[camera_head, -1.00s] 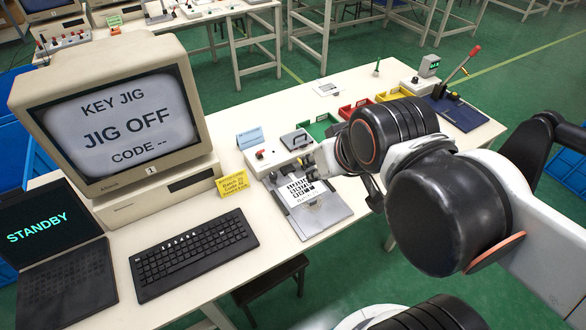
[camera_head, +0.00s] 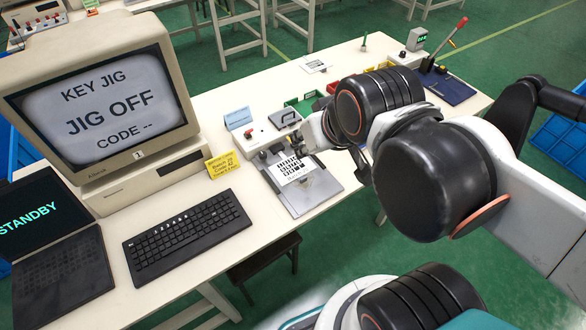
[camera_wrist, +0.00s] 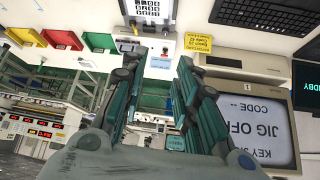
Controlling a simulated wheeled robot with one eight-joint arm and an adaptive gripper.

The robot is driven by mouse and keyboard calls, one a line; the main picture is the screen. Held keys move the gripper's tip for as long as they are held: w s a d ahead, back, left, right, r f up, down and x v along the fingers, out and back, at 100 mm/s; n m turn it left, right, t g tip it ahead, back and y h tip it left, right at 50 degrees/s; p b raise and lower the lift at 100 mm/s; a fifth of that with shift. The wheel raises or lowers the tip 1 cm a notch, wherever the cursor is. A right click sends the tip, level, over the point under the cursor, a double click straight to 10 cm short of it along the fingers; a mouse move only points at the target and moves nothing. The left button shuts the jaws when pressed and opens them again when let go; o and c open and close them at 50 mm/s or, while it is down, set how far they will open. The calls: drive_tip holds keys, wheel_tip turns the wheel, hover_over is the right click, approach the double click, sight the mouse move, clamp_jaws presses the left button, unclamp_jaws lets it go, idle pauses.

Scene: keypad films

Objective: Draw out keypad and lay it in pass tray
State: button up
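The keypad (camera_head: 297,167) is a white film with black keys, lying on the grey plate of the key jig (camera_head: 318,190). In the wrist view the keypad (camera_wrist: 146,7) shows at the top edge, beyond my fingertips. My gripper (camera_head: 308,148) is over the jig at the keypad's far right side. In the wrist view my gripper (camera_wrist: 160,64) has its fingers apart with nothing between them. I cannot tell whether a finger touches the film. A green tray (camera_head: 303,103) stands behind the jig, partly hidden by my arm; no pass label is readable.
The monitor (camera_head: 105,105) reads "JIG OFF". A keyboard (camera_head: 187,235), laptop (camera_head: 62,270) and yellow card (camera_head: 222,166) are left of the jig. A red tray (camera_wrist: 60,38) and yellow tray (camera_wrist: 14,24) stand beside the green one. A blue board with a red-handled lever (camera_head: 445,85) is farther right.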

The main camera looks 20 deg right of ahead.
drive_tip(key=shift+c, duration=1.4)
drive_tip(key=shift+w+d+m, duration=0.1)
drive_tip(key=shift+w+m, duration=0.2)
drive_tip(key=shift+c, duration=0.2)
drive_tip(key=m+g, duration=0.7)
drive_tip(key=m, duration=0.8)
hover_over(304, 178)
wheel_tip(304, 178, down, 20)
wheel_tip(304, 178, down, 13)
drive_tip(key=b, duration=0.5)
clamp_jaws()
